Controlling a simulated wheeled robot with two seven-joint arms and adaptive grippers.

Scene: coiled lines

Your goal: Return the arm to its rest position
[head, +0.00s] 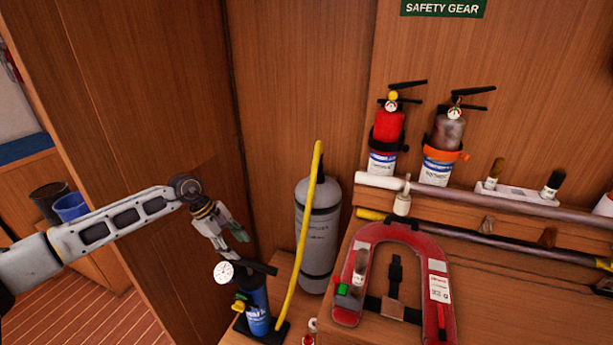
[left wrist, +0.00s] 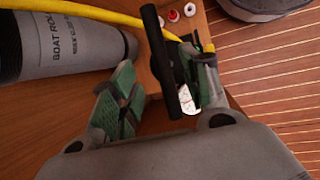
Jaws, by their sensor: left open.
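My left arm comes in from the left, and its gripper (head: 238,238) hangs just above a blue hand pump (head: 257,312) with a white gauge. The gripper is open and holds nothing. In the left wrist view, the pump's black handle bar (left wrist: 162,50) shows between the green-padded fingers (left wrist: 163,80), closer to the right one. I cannot tell how much height separates them. The pump stands upright, with a yellow hose (head: 300,240) rising beside it. My right gripper is not in view.
A grey cylinder (head: 318,255) stands against the wooden wall behind the hose. A red horseshoe-shaped vest (head: 437,268) lies on the bench at right. Two extinguishers (head: 388,130) hang behind. A wooden partition (head: 130,110) is close behind my left arm. Buckets (head: 70,207) stand at left.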

